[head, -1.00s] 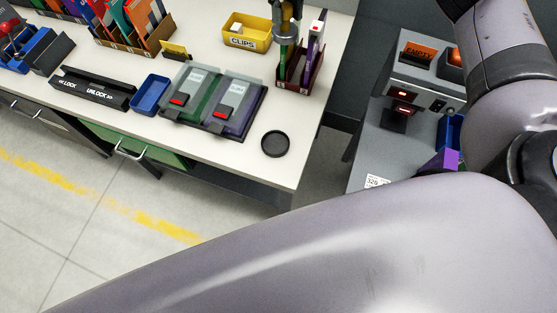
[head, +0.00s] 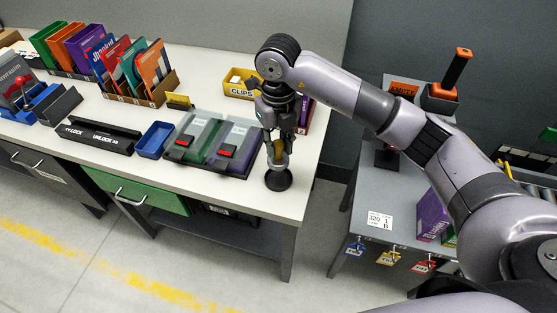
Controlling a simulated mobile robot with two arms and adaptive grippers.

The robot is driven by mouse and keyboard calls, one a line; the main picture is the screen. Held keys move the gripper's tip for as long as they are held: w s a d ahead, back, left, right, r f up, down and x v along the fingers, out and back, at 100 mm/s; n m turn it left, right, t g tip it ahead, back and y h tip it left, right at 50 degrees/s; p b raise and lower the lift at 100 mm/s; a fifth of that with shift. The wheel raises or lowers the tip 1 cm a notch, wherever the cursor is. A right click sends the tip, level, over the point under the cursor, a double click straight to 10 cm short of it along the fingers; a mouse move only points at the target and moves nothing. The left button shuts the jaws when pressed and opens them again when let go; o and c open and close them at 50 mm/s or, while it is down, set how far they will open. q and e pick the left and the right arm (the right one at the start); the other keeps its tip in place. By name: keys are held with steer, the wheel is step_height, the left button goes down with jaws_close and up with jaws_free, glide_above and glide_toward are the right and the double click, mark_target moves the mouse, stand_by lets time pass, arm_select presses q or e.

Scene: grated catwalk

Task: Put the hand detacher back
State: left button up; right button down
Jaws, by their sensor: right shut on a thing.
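My right gripper (head: 279,148) points down over the front right part of the white table. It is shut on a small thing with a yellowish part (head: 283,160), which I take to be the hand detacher. The fingers hide most of it. A round black dish (head: 277,184) lies directly below, near the table's right edge. I cannot tell whether the held thing touches the dish. My left gripper is out of view.
A yellow clips bin (head: 237,84) stands behind. A grey side table (head: 385,208) stands to the right.

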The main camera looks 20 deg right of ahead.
mark_target(278, 163)
step_height(278, 163, down, 3)
steer(key=shift+r, duration=0.1)
step_height(278, 163, down, 4)
steer(key=shift+f+p, duration=0.2)
steer(key=shift+p, duration=0.45)
steer(key=shift+f, duration=0.1)
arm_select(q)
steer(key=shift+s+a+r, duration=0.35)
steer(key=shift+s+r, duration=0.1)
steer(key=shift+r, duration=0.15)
arm_select(e)
steer(key=c, duration=1.4)
jaws_free()
steer(key=shift+o, duration=0.2)
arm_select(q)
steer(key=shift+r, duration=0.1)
